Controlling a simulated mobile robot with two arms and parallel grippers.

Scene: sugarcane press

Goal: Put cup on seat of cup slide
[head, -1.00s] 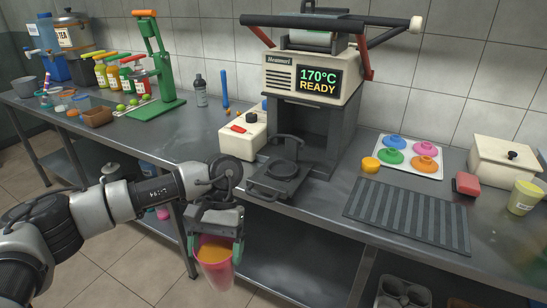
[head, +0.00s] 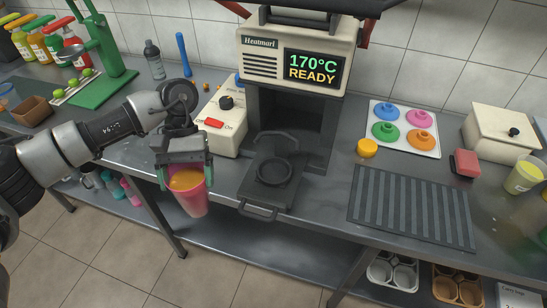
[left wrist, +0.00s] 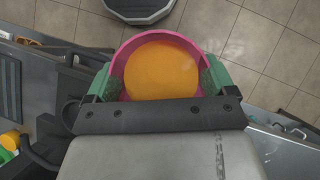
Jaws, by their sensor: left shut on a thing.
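A pink cup (head: 193,198) filled with orange liquid is held in my left gripper (head: 185,172), whose green-padded fingers close on its sides. The cup hangs in front of the counter's front edge, tilted a little in the head view. In the left wrist view the cup (left wrist: 162,70) sits between both fingers, its orange surface inside the rim. The cup slide (head: 264,185) is dark, with a round ring seat (head: 274,172) and a front handle, and extends from under the sealing machine (head: 292,62). The seat is empty, to the right of the cup. My right gripper is not in view.
A white box with a red switch (head: 215,122) stands left of the machine. A ribbed dark mat (head: 412,208), a tray of coloured lids (head: 404,128), a yellow lid (head: 367,148) and a red sponge (head: 465,164) lie to the right.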

